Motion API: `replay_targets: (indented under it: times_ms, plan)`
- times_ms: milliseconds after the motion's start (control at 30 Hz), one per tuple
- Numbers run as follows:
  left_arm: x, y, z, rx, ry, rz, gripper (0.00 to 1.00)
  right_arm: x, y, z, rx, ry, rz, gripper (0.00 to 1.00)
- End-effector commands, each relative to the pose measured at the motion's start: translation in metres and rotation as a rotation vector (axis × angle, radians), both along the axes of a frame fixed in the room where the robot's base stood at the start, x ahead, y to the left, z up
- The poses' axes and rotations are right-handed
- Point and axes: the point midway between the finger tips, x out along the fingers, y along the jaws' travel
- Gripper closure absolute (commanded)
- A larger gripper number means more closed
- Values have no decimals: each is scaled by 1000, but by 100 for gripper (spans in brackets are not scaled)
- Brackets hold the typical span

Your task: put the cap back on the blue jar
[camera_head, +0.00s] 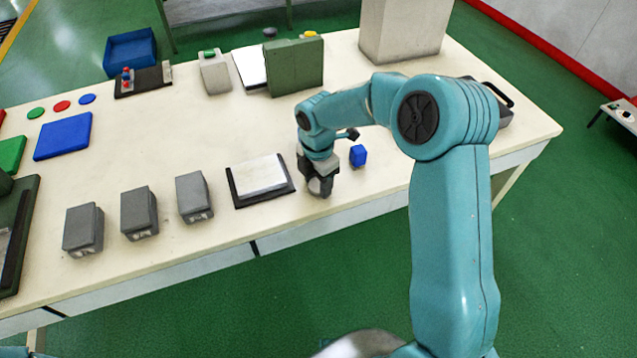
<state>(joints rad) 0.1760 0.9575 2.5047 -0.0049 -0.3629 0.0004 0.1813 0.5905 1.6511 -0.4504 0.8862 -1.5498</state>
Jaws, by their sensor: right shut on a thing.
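A small blue jar-like object (358,155) stands on the table just right of my right gripper (319,188); I cannot make out whether it has a cap. My right gripper points down near the table's front edge, close to the right end of a dark tray. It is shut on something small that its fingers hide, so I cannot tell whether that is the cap. My left gripper is out of view.
The dark tray (287,189) bears a white plate (260,174). Grey blocks (82,230), (138,213), (193,197) stand along the front. A green upright box (296,66) and a pale box (402,30) stand behind. The table's middle is clear.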

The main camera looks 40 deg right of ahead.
Motion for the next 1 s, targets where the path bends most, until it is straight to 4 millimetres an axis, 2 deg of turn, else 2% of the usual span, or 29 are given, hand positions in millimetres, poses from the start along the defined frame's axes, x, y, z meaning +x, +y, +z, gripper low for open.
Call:
replay_targets:
  times_ms: [167, 367, 800, 1000]
  plan:
    - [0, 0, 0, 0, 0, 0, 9, 1, 0, 6, -1, -2, 0, 75]
    - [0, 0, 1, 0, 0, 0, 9, 1, 0, 32, -1, -5, -2, 75]
    - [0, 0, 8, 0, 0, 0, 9, 1, 0, 156, 0, -6, 0, 75]
    - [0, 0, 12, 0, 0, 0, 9, 1, 0, 189, 0, -2, 1, 75]
